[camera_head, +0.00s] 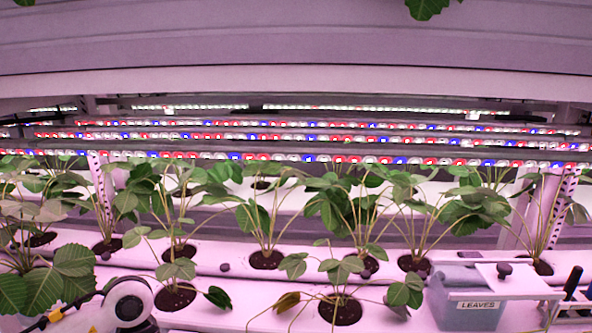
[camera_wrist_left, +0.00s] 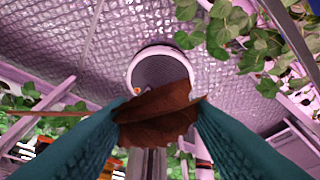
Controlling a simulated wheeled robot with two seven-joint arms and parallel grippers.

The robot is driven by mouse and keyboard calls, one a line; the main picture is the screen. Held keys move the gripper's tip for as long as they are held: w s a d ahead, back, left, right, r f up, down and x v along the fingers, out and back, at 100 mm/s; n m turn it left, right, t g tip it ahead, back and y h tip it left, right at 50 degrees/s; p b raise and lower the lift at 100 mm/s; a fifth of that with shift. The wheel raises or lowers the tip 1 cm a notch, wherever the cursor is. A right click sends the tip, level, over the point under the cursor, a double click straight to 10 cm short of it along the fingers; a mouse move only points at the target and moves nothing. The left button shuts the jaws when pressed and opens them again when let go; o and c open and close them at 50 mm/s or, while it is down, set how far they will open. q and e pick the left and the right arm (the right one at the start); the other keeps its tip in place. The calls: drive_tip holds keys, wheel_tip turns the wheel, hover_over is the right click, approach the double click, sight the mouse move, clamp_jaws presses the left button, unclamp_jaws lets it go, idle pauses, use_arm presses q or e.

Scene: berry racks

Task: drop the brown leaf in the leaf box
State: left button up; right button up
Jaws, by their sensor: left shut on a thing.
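In the left wrist view, my left gripper (camera_wrist_left: 158,108) has its two teal fingers closed on a brown leaf (camera_wrist_left: 156,116). The leaf is broad and crumpled, spans the gap between the fingertips, and a thin brown stem runs out to the left. In the head view, part of my left arm shows at the lower left, but its fingers and the held leaf are not visible there. The leaf box (camera_head: 463,318), a blue-grey bin labelled LEAVES, stands at the lower right. My right gripper is not in view.
Strawberry plants (camera_head: 340,305) grow from holes in white gutters (camera_head: 230,300). One plant has an olive-brown leaf (camera_head: 288,302) low in front. Dark-handled tools (camera_head: 572,283) stand right of the box. In the wrist view, a white-rimmed round opening (camera_wrist_left: 160,68) lies behind the held leaf.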

use_arm(q)
drive_tip(key=m, duration=0.1)
drive_tip(key=d+m+y, duration=0.1)
drive_tip(key=m, duration=0.2)
drive_tip(key=shift+s+d+g+y, duration=0.3)
drive_tip(key=shift+s+d, duration=0.05)
drive_tip(key=shift+d, duration=0.05)
drive_tip(key=shift+s+d+f+m+y, duration=0.1)
drive_tip(key=shift+d+m+y, duration=0.1)
drive_tip(key=shift+m, duration=0.3)
drive_tip(key=shift+s+d+m+y, duration=0.1)
drive_tip(key=shift+m+y, duration=0.1)
drive_tip(key=shift+m, duration=0.3)
